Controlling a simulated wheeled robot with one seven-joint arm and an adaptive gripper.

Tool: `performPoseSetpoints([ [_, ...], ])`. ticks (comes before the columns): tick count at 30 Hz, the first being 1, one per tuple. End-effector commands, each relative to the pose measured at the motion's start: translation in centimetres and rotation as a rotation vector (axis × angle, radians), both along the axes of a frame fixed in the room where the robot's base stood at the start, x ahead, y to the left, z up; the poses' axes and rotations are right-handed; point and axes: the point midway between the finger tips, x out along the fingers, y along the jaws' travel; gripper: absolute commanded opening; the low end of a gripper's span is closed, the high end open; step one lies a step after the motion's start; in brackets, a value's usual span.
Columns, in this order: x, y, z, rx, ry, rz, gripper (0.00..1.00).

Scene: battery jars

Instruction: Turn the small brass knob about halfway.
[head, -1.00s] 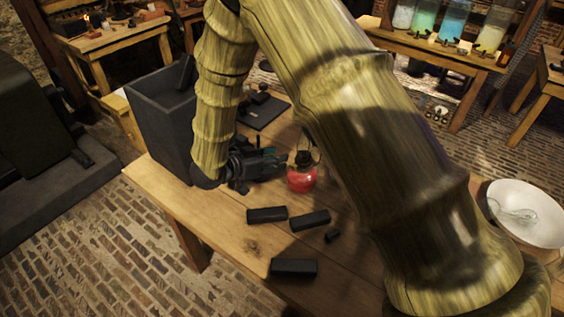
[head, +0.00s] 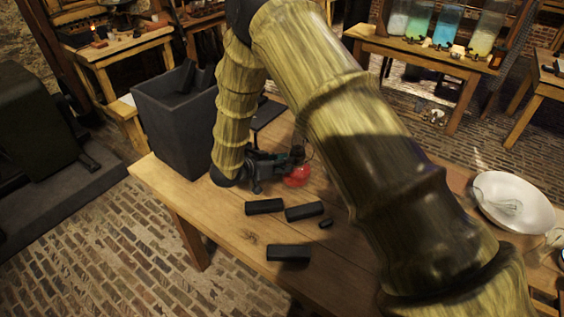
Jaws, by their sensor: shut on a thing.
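A small lamp with a red base (head: 297,176) and a dark upper part stands on the wooden table. My gripper (head: 284,158) reaches in from the left, low over the table, with its fingertips against the lamp's upper part. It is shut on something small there. The small brass knob cannot be made out; the fingers and the lamp's dark top hide that spot.
A dark grey bin (head: 178,125) stands left of my gripper. Several black blocks, one of them here (head: 288,252), lie on the table (head: 215,215) in front of the lamp. A white bowl with a whisk (head: 514,202) is at the right.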

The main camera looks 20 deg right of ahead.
Motion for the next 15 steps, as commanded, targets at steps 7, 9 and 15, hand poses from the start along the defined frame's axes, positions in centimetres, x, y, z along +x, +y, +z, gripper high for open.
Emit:
performPoseSetpoints([
  [7, 1.4, 0.0, -0.6, -0.003, 0.009, -0.002, 0.0],
  [9, 1.6, -0.1, -0.8, -0.002, 0.01, -0.002, 0.0],
  [15, 1.8, -0.1, -1.1, 0.013, -0.019, -0.001, 0.0],
])
